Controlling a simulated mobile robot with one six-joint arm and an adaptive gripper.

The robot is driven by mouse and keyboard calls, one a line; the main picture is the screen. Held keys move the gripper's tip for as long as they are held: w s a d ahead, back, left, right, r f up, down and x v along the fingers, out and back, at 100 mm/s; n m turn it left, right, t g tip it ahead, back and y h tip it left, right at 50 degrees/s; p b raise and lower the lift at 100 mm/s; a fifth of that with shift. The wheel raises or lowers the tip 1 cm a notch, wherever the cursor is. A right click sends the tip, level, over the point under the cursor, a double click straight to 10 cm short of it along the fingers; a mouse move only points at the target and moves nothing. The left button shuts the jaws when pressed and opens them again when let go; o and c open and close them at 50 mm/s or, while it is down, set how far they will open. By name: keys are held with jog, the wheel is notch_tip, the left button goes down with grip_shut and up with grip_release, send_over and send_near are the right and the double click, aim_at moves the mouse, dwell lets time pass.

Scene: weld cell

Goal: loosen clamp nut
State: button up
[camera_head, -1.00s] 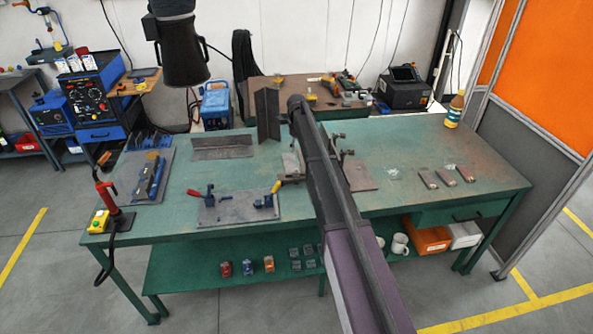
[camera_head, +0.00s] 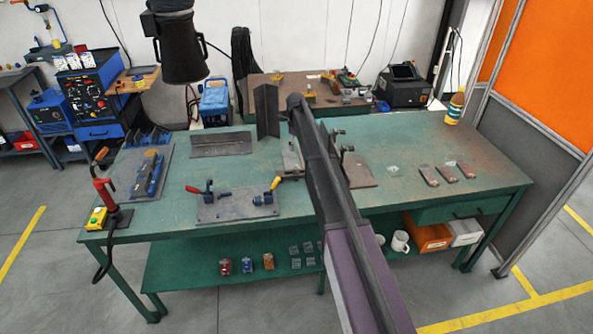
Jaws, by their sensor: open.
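A metal fixture stands on the green workbench (camera_head: 420,145), partly hidden behind my arm. A grey block (camera_head: 291,160) of it shows left of the arm, and a dark upright part with small knobs (camera_head: 345,151) shows right of it, beside a brownish plate (camera_head: 361,174). I cannot make out a clamp nut. A grey plate (camera_head: 237,211) nearer the front bears two blue clamps, one with a red handle (camera_head: 193,189) and one with a yellow handle (camera_head: 274,183). My gripper is not visible; my arm rises from the bottom to a dark joint above the bench.
An upright dark angle piece (camera_head: 266,112) stands behind the fixture, and another angle piece (camera_head: 221,145) lies to its left. A red-handled tool on a stand (camera_head: 105,196) is at the left front corner. Several small blocks (camera_head: 446,173) lie right. The bench's right middle is mostly clear.

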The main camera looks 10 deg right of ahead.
aim_at(296, 165)
jog(key=shift+f+b, duration=5.75)
jog(key=shift+f, duration=0.25)
grip_shut()
